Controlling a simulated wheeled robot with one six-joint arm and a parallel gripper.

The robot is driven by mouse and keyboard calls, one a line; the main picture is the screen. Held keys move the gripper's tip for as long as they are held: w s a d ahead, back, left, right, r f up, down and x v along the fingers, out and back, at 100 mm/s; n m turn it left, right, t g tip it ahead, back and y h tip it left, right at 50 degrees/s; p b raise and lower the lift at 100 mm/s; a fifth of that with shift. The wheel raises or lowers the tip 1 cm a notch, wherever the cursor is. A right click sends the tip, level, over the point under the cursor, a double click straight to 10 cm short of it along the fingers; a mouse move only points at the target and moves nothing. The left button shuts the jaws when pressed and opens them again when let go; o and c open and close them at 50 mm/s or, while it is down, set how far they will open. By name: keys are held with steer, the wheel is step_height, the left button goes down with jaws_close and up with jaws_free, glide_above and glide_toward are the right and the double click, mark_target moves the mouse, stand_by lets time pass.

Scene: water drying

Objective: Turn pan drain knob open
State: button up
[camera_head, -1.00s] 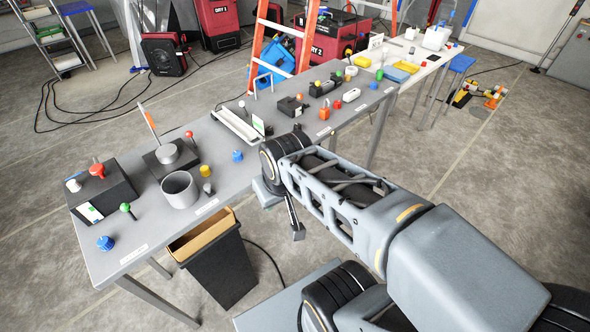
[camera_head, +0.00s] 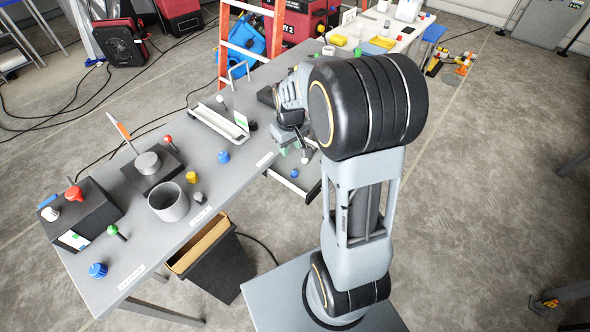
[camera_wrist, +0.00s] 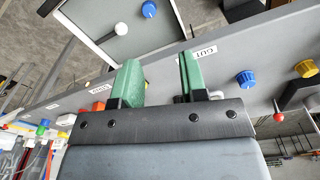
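A shallow grey pan (camera_head: 309,187) sits beside the bench's front edge, partly hidden by my arm; its framed tray also shows at the top of the wrist view (camera_wrist: 68,22). A blue knob (camera_wrist: 148,9) and a white ball-headed knob (camera_wrist: 121,28) are on it; the blue one also shows in the head view (camera_head: 294,173). I cannot tell which is the drain knob. My gripper (camera_wrist: 156,72) has two green fingers apart with nothing between them. In the wrist view both knobs lie beyond the fingertips, apart from them.
The bench (camera_head: 240,178) carries a grey cup (camera_head: 168,203), a white trough (camera_head: 218,124), a black box with a red knob (camera_head: 80,212) and another blue knob (camera_head: 223,157). A black bin (camera_head: 220,265) stands below. Open floor lies to the right.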

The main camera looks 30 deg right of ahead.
glide_toward(294, 172)
steer(key=shift+g, duration=0.3)
step_height(294, 172, down, 10)
steer(key=shift+w+d+r+p, duration=0.1)
steer(key=shift+w+p, duration=0.05)
steer(key=shift+p, duration=0.45)
steer(key=shift+c, duration=0.2)
steer(key=c, duration=0.6)
